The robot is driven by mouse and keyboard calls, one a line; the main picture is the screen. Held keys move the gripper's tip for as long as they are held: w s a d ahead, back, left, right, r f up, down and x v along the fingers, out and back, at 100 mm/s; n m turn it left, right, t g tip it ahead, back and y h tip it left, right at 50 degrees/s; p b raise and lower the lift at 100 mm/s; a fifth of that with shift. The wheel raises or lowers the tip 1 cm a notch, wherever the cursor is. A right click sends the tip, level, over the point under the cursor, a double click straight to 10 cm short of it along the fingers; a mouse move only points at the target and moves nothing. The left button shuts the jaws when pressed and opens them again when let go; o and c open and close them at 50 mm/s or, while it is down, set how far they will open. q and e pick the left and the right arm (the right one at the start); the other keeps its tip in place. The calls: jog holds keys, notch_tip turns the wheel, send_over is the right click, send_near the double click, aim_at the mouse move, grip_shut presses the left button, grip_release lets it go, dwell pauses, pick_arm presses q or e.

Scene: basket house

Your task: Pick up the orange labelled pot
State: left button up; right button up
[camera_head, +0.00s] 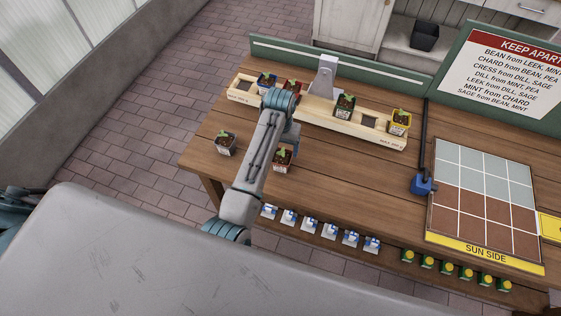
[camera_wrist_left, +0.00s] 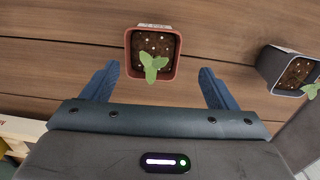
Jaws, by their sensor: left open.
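A reddish-brown, orange-toned pot (camera_head: 284,160) with a small green seedling stands on the wooden table, partly hidden by my left arm in the head view. In the left wrist view the pot (camera_wrist_left: 173,68) is upright, with a pale label edge on its far side. My left gripper (camera_wrist_left: 158,67) is open. Its two blue fingers are to either side of the pot's near part, with gaps on both sides; I cannot tell their height against the rim. My right gripper is not in view.
A dark grey pot (camera_head: 226,146) stands nearby, left of the reddish-brown pot. A wooden tray (camera_head: 323,118) behind holds several coloured pots. A gridded board (camera_head: 484,200) and a blue-ended black tool (camera_head: 422,184) are at right. Small blue-white items (camera_head: 308,225) line the front edge.

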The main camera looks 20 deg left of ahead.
aim_at(282, 155)
pick_arm(q)
jog(key=shift+s+d+f, duration=0.1)
jog(key=shift+f, duration=0.45)
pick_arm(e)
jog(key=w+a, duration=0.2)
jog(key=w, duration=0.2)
pick_arm(q)
jog(key=shift+s+d+f+p, duration=0.4)
jog(key=shift+s+f+p, duration=0.15)
jog(key=shift+p, duration=0.4)
notch_tip(282, 155, down, 3)
jog(key=shift+w+r+p, duration=0.1)
jog(key=shift+r+p, duration=0.05)
jog(key=shift+p, duration=0.2)
jog(key=shift+f, duration=0.4)
jog(key=shift+w+f, duration=0.1)
jog(key=shift+f, duration=0.1)
jog(key=shift+c, duration=1.1)
jog(key=c, duration=1.1)
jog(key=shift+w+r, duration=0.1)
jog(key=shift+r, duration=0.05)
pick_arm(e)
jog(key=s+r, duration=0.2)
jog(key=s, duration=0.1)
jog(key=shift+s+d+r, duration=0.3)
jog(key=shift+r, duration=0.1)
